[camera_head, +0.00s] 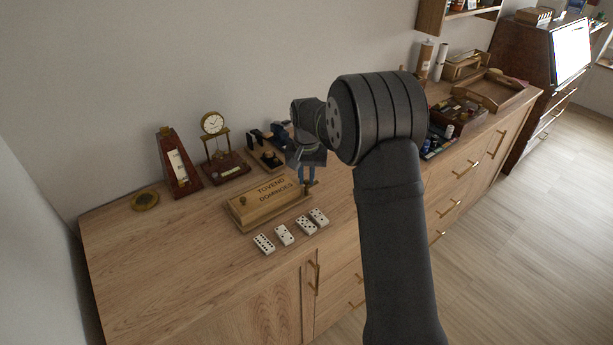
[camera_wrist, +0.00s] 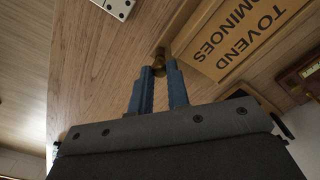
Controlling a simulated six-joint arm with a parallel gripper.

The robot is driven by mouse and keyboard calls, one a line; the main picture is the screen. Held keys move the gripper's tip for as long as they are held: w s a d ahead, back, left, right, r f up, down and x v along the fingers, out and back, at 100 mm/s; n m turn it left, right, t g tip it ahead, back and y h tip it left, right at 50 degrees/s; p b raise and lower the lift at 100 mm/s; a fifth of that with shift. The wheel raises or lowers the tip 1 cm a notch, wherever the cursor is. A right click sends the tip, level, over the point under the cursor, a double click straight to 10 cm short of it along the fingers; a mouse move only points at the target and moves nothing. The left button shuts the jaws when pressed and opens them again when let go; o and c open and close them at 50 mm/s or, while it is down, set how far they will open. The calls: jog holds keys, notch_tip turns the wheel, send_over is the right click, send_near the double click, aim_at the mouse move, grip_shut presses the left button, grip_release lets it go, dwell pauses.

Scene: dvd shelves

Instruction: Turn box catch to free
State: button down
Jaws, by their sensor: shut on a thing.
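The wooden domino box (camera_head: 266,204), lettered "TOVEND DOMINOES", lies on the wooden cabinet top. It also shows in the wrist view (camera_wrist: 232,58), at the upper right. My gripper (camera_head: 307,176) is over the right end of the box. In the wrist view my gripper (camera_wrist: 158,72) has its two blue fingers shut on a small brass catch (camera_wrist: 159,66) at the end of the box. The fingertips partly hide the catch.
Several white dominoes (camera_head: 285,235) lie in front of the box. A metronome (camera_head: 178,162), a small clock (camera_head: 213,124) and a round brass piece (camera_head: 145,200) stand behind and left. A compartmented box (camera_head: 455,120) and a wooden tray (camera_head: 493,91) are at right. The front left of the top is clear.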

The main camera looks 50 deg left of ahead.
aim_at(306, 181)
jog(key=shift+m, duration=0.4)
jog(key=c, duration=1.4)
grip_release()
notch_tip(306, 181, up, 17)
jog(key=shift+r, duration=0.2)
jog(key=shift+f, duration=0.1)
notch_tip(306, 181, down, 17)
jog(key=shift+f, duration=0.15)
dwell(0.3)
